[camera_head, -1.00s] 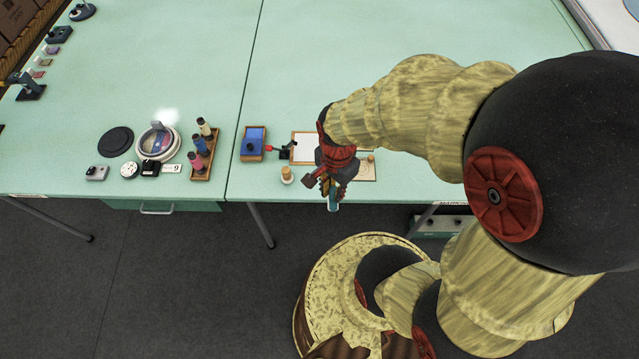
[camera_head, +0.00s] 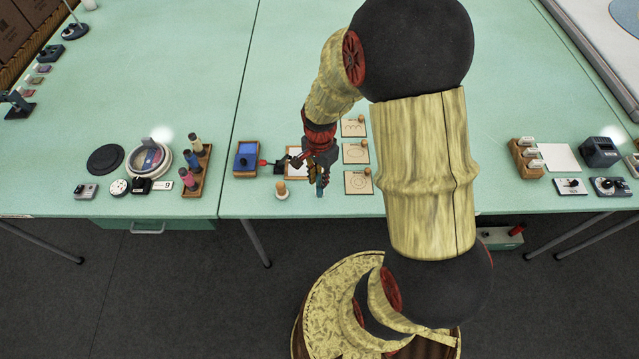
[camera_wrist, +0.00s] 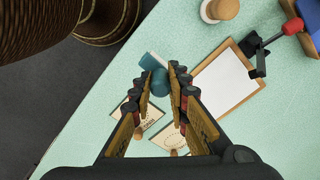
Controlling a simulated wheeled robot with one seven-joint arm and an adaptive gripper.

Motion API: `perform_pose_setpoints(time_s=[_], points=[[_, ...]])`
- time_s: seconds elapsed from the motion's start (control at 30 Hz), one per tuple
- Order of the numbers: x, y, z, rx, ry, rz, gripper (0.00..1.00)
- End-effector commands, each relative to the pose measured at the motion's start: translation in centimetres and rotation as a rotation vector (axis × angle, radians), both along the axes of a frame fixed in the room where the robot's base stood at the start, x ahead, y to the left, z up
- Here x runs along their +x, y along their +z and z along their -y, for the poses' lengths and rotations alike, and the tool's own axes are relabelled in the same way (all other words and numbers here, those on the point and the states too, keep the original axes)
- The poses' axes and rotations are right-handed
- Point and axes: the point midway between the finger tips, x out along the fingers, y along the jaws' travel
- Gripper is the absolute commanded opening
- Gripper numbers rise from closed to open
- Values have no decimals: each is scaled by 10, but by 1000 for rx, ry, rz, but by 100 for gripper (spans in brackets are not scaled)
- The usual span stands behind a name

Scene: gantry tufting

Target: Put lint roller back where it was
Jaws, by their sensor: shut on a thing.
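My gripper (camera_head: 317,172) is over the front part of the green table, just right of the white sheet on a board. It is shut on a small teal-blue thing, which I take to be the lint roller (camera_head: 320,187). In the wrist view the teal handle-like part (camera_wrist: 152,82) sits between the fingertips (camera_wrist: 163,88). A paler blue-white part extends up-left from it. Whether it touches the table is unclear, and the fingers hide part of it.
A wooden stamp (camera_head: 282,190) stands left of my gripper. Several pattern cards with wooden knobs (camera_head: 357,182) lie to the right. The table's front edge is close.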

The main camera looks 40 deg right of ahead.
Motion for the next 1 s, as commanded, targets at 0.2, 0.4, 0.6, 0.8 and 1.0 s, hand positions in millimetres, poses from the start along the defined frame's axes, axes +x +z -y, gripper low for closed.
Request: perform_pose_setpoints(time_s=[0.2, 0.4, 0.6, 0.8, 1.0], points=[[3, -28, 2, 1, 0, -2, 0], [4, -35, 2, -1, 0, 1, 0], [4, -36, 2, 0, 0, 0, 0], [4, -38, 2, 0, 0, 0, 23], [4, -38, 2, 0, 0, 0, 35]])
